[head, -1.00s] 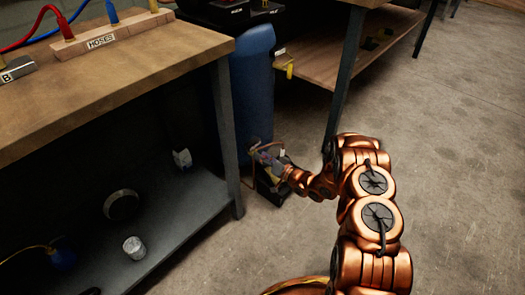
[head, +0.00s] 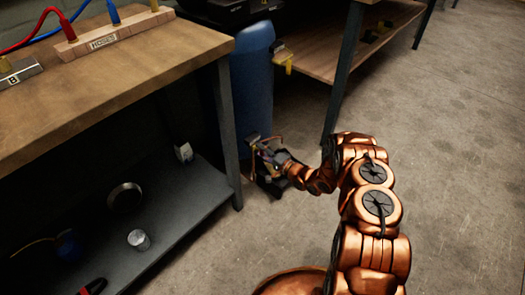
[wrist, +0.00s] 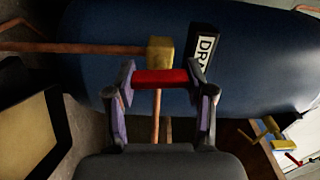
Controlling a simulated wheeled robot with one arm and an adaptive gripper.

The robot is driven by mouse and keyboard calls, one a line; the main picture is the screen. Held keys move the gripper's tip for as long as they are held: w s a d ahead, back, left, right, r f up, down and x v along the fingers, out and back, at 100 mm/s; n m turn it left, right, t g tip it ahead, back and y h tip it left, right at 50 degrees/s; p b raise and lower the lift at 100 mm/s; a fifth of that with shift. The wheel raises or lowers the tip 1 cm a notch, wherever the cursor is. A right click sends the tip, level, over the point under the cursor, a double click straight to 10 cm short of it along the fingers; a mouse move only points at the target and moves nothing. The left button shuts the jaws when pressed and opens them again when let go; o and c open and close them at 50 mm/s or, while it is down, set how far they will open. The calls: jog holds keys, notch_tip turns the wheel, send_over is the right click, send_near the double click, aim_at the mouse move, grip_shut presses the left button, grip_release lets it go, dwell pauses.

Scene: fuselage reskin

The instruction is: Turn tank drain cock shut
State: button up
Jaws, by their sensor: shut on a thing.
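The blue tank (head: 252,85) stands upright behind the bench leg, and its side fills much of the wrist view (wrist: 260,70). The drain cock has a brass body (wrist: 160,51) with copper pipes running left and downward in the wrist view. Its red handle (wrist: 160,77) lies crosswise between my fingertips. A black label (wrist: 203,45) reading "DRA", the rest cut off, is beside the brass body. My gripper (wrist: 163,80) is shut on the red handle, one finger at each end. In the head view my gripper (head: 262,148) is low at the tank's foot, and the cock is too small to make out.
A wooden bench (head: 110,85) with a dark lower shelf (head: 165,225) stands left of the tank. A metal bench leg (head: 228,130) is close to my gripper. Another wooden shelf (head: 340,50) stands behind right. The concrete floor (head: 450,150) at right is clear.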

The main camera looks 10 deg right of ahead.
jog(key=shift+d+m, duration=0.1)
jog(key=shift+m, duration=0.4)
jog(key=o, duration=1.2)
jog(key=v, duration=1.2)
